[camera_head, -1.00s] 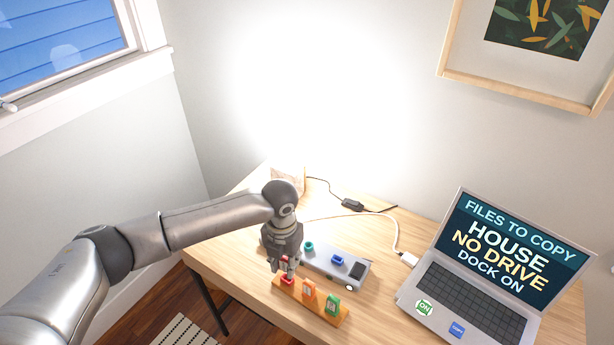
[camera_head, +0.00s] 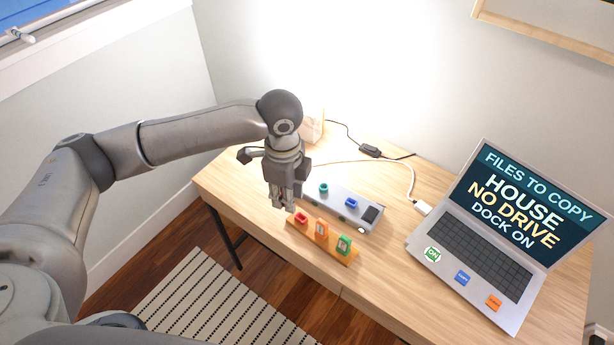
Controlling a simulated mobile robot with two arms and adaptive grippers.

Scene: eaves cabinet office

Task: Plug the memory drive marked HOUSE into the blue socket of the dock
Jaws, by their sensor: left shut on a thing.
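My left gripper (camera_head: 288,207) points down, shut, just left of and above the orange drive holder. My right gripper is not seen.
A laptop (camera_head: 478,252) stands open on the right, its screen reading "HOUSE", "NO DRIVE" and "DOCK ON". A white cable (camera_head: 411,184) and a black inline box (camera_head: 370,150) lie behind the dock. Bare desk (camera_head: 385,290) lies in front of the laptop.

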